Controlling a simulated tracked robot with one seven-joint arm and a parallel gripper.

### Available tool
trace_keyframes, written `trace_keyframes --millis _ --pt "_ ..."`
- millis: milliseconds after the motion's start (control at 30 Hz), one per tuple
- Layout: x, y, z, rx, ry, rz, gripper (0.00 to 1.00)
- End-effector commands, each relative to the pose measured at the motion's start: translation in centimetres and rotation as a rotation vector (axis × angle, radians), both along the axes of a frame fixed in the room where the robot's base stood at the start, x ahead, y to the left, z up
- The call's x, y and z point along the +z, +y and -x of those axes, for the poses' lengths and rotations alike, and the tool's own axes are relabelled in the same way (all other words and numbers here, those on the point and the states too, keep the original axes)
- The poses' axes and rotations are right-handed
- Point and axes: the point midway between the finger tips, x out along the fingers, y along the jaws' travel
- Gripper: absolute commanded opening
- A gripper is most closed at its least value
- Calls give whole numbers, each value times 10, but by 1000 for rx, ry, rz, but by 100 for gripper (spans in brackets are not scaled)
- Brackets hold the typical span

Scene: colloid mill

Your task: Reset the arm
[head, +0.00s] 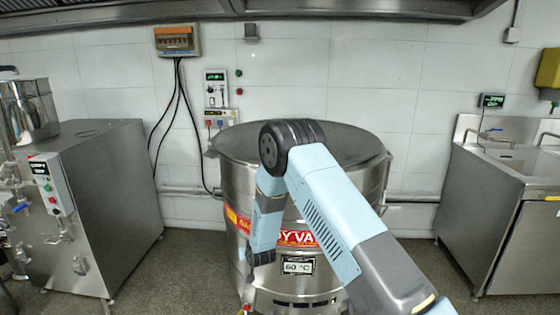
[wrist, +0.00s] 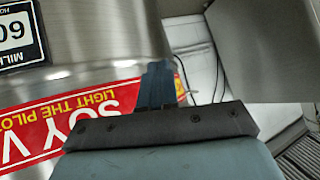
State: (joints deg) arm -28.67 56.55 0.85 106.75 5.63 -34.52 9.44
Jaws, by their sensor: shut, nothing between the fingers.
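My arm shows in the head view, with its elbow raised in front of a large steel vat (head: 232,182) and its forearm hanging down along the vat's front. In the wrist view my gripper (wrist: 158,72) has its dark fingers together with nothing between them. The fingers are in front of the vat's steel side (wrist: 95,50), and I cannot tell the exact gap. In the head view the fingers are too small to make out.
A red and yellow label (head: 298,238) and a 60 °C plate (head: 299,266) are on the vat. A steel mill cabinet (head: 105,200) with a control box (head: 52,185) stands left. A steel fryer-like unit (head: 490,205) stands right. Floor shows between them.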

Motion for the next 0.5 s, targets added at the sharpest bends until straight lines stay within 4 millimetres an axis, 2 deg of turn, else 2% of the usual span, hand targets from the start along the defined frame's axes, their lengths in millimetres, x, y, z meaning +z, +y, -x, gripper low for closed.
trace_keyframes --millis 33,100,333,500 --pt "23 -8 -5 -8 2 2 0" --pt "48 -18 -8 -14 10 9 0" --pt "128 -55 -9 -38 42 31 0" --pt "184 -85 -1 -56 65 48 0"
